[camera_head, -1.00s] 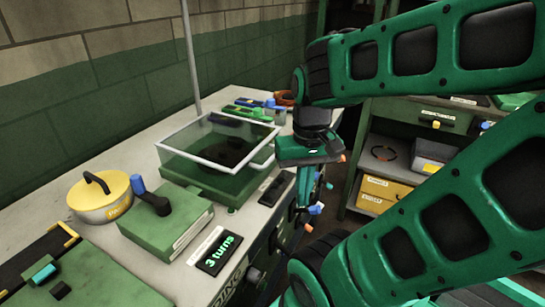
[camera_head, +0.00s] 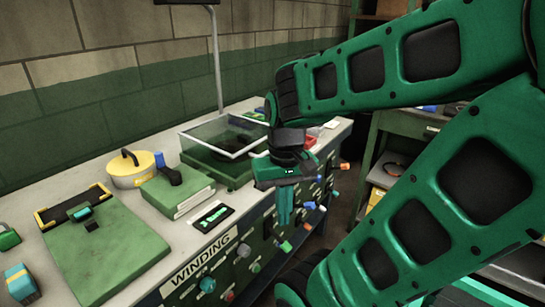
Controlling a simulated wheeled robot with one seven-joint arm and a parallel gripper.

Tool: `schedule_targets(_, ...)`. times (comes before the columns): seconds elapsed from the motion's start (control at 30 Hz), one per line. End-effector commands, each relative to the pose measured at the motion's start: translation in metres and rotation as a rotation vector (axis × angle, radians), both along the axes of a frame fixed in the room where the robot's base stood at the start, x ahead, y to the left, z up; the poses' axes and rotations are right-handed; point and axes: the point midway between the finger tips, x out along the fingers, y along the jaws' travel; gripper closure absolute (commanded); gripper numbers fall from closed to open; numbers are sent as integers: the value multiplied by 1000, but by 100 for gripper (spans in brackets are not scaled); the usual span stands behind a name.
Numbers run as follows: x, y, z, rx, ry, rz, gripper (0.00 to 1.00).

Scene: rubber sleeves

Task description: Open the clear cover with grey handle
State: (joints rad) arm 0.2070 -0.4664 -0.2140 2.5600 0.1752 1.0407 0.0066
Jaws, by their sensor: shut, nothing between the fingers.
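The clear cover (camera_head: 217,139) has a pale grey frame and sits lowered over a green base (camera_head: 208,170) on the bench, with a dark round thing visible inside. Its grey handle is on the right side, and my gripper's wrist hides most of it. My gripper (camera_head: 285,218) points down in front of the bench's front edge, to the right of and nearer than the cover. Its fingers are together and empty. It appears apart from the cover.
Coloured knobs and hooks (camera_head: 285,246) stick out of the bench front. A grey pole (camera_head: 215,60) rises behind the cover.

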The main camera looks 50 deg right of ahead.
Motion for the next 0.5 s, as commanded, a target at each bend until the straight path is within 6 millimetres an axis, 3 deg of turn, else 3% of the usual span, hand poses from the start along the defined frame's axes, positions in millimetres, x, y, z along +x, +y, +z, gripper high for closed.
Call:
schedule_targets(0.23,0,0,0,0,0,-2,100)
schedule_targets(0.3,-10,-1,5,-1,-17,-21,100)
schedule_targets(0.5,10,-12,9,3,-53,-256,100)
